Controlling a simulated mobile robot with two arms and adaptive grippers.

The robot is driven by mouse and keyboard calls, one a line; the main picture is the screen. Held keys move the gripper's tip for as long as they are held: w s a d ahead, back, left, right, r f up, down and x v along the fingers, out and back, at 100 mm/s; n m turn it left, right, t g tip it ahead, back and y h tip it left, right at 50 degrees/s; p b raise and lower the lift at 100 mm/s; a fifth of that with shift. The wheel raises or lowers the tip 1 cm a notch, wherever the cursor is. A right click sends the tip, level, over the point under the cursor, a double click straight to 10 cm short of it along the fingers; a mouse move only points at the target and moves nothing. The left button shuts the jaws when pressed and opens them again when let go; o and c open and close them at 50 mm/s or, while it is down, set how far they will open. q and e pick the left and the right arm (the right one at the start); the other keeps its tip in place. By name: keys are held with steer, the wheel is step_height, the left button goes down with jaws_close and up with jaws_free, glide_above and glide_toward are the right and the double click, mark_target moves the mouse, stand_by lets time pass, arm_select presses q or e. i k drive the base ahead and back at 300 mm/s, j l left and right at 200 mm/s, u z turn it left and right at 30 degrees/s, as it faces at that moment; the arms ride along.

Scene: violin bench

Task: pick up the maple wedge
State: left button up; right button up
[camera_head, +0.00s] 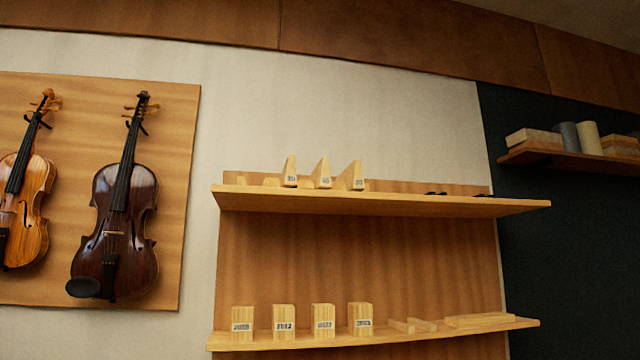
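Three pale wooden wedges with small labels stand upright on the upper shelf (400,204): a left wedge (290,169), a middle wedge (322,170) and a right wedge (353,172). Each narrows toward its top. Their labels are too small to read, so I cannot tell which one is the maple wedge. Low pale pieces (271,181) lie at their left, partly hidden by the shelf edge. Neither of my grippers is in view.
The lower shelf (290,341) bears several labelled blocks (284,318) and flat strips (480,320). Small dark items (436,193) lie on the upper shelf's right part. Two violins (115,220) hang at left. A side shelf (570,157) holds blocks and cylinders.

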mark_target(321, 177)
steer(key=i+l+u, duration=0.15)
steer(key=l, duration=0.25)
steer(key=i+l+u, duration=0.15)
steer(key=l, duration=0.3)
steer(key=i+l+u, duration=0.15)
steer(key=l, duration=0.25)
steer(key=l+u, duration=0.15)
steer(key=l, duration=0.3)
steer(key=i, duration=0.05)
